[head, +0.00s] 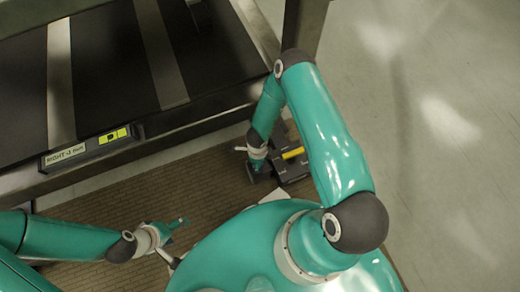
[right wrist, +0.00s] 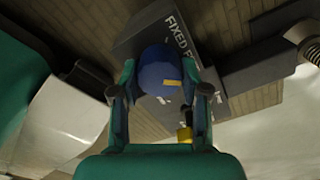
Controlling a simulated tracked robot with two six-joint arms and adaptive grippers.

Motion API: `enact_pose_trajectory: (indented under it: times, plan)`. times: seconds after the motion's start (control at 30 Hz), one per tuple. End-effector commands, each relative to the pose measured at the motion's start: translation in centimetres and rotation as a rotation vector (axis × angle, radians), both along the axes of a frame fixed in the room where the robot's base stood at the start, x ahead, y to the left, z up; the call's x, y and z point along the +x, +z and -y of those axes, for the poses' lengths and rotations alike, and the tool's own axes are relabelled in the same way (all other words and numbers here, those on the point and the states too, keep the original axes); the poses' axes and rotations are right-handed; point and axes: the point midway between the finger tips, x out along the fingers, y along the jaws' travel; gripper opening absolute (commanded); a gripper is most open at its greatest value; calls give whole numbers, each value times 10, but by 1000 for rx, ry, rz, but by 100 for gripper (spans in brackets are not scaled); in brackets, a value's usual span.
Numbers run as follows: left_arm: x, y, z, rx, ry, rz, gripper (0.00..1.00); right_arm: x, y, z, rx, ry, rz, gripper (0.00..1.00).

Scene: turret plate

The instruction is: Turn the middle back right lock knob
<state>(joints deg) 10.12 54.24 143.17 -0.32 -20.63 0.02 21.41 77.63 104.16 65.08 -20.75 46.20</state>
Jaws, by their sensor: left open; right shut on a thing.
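A blue round knob (right wrist: 152,78) with a small yellow mark shows in the right wrist view. It sits on a dark grey block (right wrist: 180,24) with white lettering that starts "FIXED". My right gripper (right wrist: 161,92) has one finger on each side of the knob and is shut on it. In the head view the right gripper (head: 256,168) is low beside a dark block (head: 293,170) with a yellow bar. The knob itself cannot be made out there. My left gripper (head: 177,241) is open and empty over the brown mat, apart from the block.
A dark slatted bench (head: 105,70) with a metal frame fills the upper left. Its front edge bears a labelled strip (head: 90,150) with a yellow end. A metal post (head: 303,25) rises behind my right arm. The brown mat (head: 110,195) is largely clear.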

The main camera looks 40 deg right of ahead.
Motion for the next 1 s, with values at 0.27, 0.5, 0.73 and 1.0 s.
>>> enact_pose_trajectory:
  times: [0.27,0.5,0.73,1.0]
  plan:
    - [0,4,0,0,0,0,70,-5,-1,-6,14,-233,-11,11]
    - [0,7,0,0,0,0,70,-6,-1,-5,14,-378,-13,11]
    - [0,8,0,0,0,0,70,-6,-2,-5,13,-444,-13,10]
    - [0,8,0,0,0,0,70,-6,-2,-5,13,-458,-13,10]
